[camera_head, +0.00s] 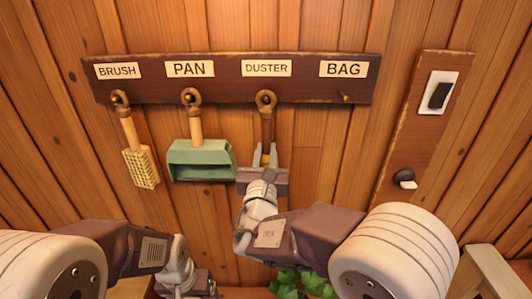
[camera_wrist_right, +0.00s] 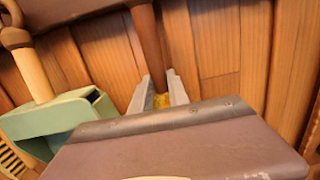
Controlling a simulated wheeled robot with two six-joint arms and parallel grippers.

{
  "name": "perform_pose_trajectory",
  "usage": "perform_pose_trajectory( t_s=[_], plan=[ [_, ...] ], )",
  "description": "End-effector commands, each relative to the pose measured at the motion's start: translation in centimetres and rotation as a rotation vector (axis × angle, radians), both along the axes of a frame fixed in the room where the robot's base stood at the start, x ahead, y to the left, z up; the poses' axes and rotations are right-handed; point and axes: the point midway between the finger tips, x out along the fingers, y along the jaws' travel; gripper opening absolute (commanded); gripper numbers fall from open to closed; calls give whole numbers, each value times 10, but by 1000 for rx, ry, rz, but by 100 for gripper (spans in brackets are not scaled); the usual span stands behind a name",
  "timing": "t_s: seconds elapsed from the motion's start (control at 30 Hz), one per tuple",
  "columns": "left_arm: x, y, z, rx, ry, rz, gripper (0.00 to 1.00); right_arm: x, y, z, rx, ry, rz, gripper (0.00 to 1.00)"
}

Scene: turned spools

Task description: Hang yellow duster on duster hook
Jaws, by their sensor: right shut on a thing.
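The yellow duster (camera_head: 266,128) hangs straight down below the DUSTER label, with a brown handle and a ring at the top. The ring is at the duster hook (camera_head: 266,98) and appears to be around it. My right gripper (camera_head: 266,156) is shut on the duster low on its handle. In the right wrist view a little yellow of the duster (camera_wrist_right: 161,101) shows between the fingers; the rest of its lower part is hidden by the gripper. My left gripper (camera_head: 190,290) is low at the bottom edge, and its fingers are not clear.
The dark rack board (camera_head: 222,93) also holds a brush (camera_head: 140,165) and a green pan (camera_head: 200,160), close left of my right gripper. The BAG hook (camera_head: 345,97) is bare. A switch panel (camera_head: 420,130) is at the right. A green plant (camera_head: 305,283) is below.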

Motion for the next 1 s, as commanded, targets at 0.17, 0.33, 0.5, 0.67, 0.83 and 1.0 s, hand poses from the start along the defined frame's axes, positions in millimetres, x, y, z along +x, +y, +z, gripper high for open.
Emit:
perform_pose_trajectory(
  t_s=[0.17,0.33,0.5,0.67,0.83,1.0],
  plan=[
    [0,0,0,0,0,0,81,0,0,-1,-1,3,0,0],
    [0,0,0,0,0,0,81,0,0,-1,-1,3,0,32],
    [0,0,0,0,0,0,81,0,0,-1,-1,2,0,46],
    [0,0,0,0,0,0,81,0,0,-1,-1,2,0,46],
    [0,0,-16,0,0,0,81,-19,3,-8,1,0,5,46],
    [0,0,-36,0,0,0,81,-58,6,-12,2,0,7,46]
  ],
)
